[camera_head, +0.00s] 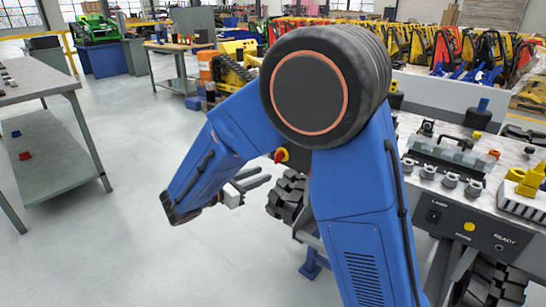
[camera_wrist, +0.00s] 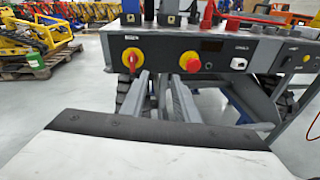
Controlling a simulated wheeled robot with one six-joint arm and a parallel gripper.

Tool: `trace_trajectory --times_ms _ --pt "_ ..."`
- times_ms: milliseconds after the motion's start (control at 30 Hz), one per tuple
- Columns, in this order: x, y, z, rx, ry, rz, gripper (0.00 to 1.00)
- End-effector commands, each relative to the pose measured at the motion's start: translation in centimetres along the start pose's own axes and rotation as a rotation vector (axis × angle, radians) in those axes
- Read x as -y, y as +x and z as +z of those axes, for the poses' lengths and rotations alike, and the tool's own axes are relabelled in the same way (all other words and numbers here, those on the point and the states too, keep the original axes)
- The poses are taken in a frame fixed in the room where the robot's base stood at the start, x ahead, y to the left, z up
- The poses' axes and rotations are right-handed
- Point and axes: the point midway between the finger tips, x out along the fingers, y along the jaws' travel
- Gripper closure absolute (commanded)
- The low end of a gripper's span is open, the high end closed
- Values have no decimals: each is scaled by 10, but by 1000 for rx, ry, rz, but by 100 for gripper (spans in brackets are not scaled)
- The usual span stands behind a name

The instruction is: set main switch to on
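The main switch (camera_wrist: 131,59), a red rotary handle on a round yellow plate, is on the left of a dark grey panel (camera_wrist: 222,66) in the wrist view. Its handle looks roughly upright, but its exact setting is too small to read. My gripper (camera_wrist: 160,77) is open and empty, its two grey fingers pointing toward the panel. The left fingertip appears just below and right of the switch, with no clear contact. In the head view my gripper (camera_head: 267,174) is left of the cart; a red-and-yellow control (camera_head: 281,155) shows beside my arm, and I cannot tell which one it is.
A red mushroom button (camera_wrist: 189,62) on yellow sits right of the switch, near the right finger. A white socket (camera_wrist: 238,61) is farther right. Black tracks (camera_wrist: 277,86) lie below the panel. A grey workbench (camera_head: 55,135) stands left, with open floor between.

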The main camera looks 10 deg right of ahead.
Motion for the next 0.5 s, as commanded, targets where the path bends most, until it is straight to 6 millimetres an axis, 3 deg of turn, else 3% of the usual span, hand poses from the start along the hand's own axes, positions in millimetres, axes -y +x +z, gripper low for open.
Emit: trace_trajectory --times_ms 100,233,367,500 --pt "-26 -23 -12 67 -61 71 72" --pt "-40 -38 -19 110 -96 113 72" --pt "-46 -39 -20 126 -107 127 72" --pt "-48 -26 -18 126 -107 126 72"
